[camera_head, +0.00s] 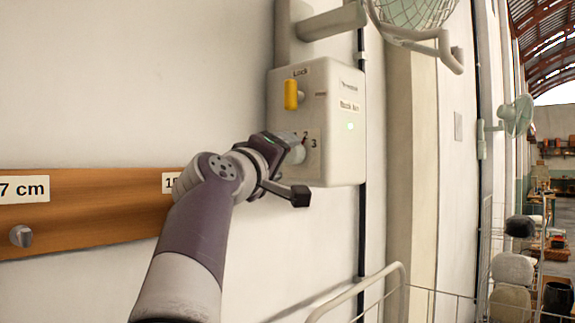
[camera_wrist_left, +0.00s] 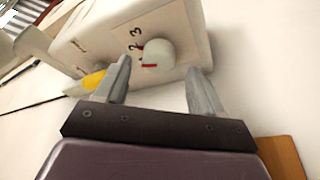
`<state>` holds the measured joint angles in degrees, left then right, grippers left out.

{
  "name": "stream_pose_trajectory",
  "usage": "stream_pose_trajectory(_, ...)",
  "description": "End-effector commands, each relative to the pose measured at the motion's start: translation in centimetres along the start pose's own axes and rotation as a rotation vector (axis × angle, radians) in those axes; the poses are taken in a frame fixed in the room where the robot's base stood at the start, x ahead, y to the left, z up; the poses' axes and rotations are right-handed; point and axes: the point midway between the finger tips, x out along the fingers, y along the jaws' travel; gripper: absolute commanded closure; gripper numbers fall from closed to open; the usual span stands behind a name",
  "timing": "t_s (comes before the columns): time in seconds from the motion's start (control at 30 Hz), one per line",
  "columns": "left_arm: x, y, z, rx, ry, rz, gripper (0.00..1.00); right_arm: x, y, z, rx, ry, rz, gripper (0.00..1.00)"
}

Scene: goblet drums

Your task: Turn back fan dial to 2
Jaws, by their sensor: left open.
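The fan dial (camera_wrist_left: 157,52) is a pale round knob on the front of a white control box (camera_head: 335,85). In the left wrist view, a red mark shows on its edge, and the digits 2 and 3 are printed beside it. I cannot tell which digit the mark points to. My left gripper (camera_wrist_left: 160,68) is open, its fingertips on either side of the dial's near edge; contact is not clear. In the head view, my left gripper (camera_head: 289,160) covers most of the dial, and the digit 3 shows to its right.
A yellow lock switch (camera_head: 291,95) sits above the dial on the box. A caged fan (camera_head: 412,12) is mounted above the box. A wooden rail (camera_head: 95,208) with labels runs along the wall at left. A metal railing (camera_head: 385,285) stands at lower right.

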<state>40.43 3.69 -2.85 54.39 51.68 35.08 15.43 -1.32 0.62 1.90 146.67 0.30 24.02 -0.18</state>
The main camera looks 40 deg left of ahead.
Motion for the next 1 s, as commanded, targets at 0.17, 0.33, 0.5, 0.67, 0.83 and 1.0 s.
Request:
stream_pose_trajectory(0.17,-5.2,-0.6,0.3,0.003,0.005,-0.002,0.31,2.9,0.0,0.4,0.000,-0.001,0.000,0.31)
stream_pose_trajectory(0.33,-8.2,-0.4,0.2,0.001,0.003,-0.003,0.31,3.7,0.0,0.5,0.000,0.000,0.000,0.31)
stream_pose_trajectory(0.5,-9.2,-0.2,0.1,0.000,-0.001,-0.002,0.31,3.8,0.0,0.5,0.000,0.000,0.000,0.31)
stream_pose_trajectory(0.67,-9.1,-0.1,0.1,0.000,-0.002,-0.001,0.31,3.8,0.0,0.5,0.000,0.000,0.000,0.31)
stream_pose_trajectory(0.83,-9.1,-0.1,0.1,0.000,-0.001,-0.001,0.31,3.8,0.0,0.5,0.000,0.000,0.000,0.31)
stream_pose_trajectory(1.0,-9.1,-0.1,0.1,0.001,-0.001,-0.001,0.31,3.8,0.0,0.5,0.000,0.000,0.000,0.31)
